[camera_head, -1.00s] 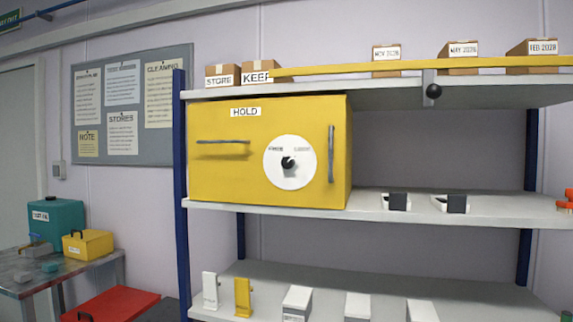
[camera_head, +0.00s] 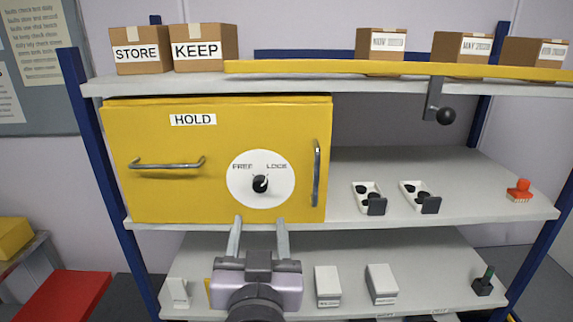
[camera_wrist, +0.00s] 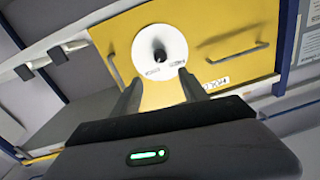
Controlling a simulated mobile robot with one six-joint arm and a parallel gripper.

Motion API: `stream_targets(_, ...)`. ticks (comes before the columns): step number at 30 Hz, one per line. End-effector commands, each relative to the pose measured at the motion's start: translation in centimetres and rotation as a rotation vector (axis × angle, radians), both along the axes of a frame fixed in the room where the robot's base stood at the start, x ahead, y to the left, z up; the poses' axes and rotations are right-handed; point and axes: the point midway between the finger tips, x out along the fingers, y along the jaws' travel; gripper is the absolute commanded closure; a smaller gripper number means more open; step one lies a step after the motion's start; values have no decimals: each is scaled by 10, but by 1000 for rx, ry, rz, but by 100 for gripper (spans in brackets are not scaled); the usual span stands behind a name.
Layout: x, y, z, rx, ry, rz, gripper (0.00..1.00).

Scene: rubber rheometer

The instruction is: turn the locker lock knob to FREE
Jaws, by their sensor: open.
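The yellow locker (camera_head: 150,190) marked HOLD stands on the middle shelf. Its white round dial (camera_head: 279,195) carries the words FREE at upper left and LOCK at upper right. The black lock knob (camera_head: 260,183) is at the dial's centre; which word it points to is too small to tell. My gripper (camera_head: 259,222) is open and empty, its two fingers apart just below the dial in the head view. In the wrist view the locker (camera_wrist: 215,30) appears rolled over, with the knob (camera_wrist: 160,55) beyond and between the open fingertips (camera_wrist: 158,82), not touched.
Metal handles (camera_head: 165,164) and (camera_head: 317,175) stick out left and right of the dial. A black ball lever (camera_head: 445,116) hangs from the yellow bar (camera_head: 400,70) above. White trays (camera_head: 368,196) sit right of the locker. White boxes (camera_head: 327,285) stand on the lower shelf.

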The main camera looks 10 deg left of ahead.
Motion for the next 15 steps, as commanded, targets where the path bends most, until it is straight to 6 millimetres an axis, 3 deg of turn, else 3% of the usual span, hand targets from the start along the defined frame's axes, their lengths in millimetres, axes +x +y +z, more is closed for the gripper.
stream_targets(3, 37, 8, -3, -2, 3, -7, 49)
stream_targets(9, 90, 24, -2, -1, 2, -4, 49)
stream_targets(15, 117, 32, -2, 0, 2, -1, 49)
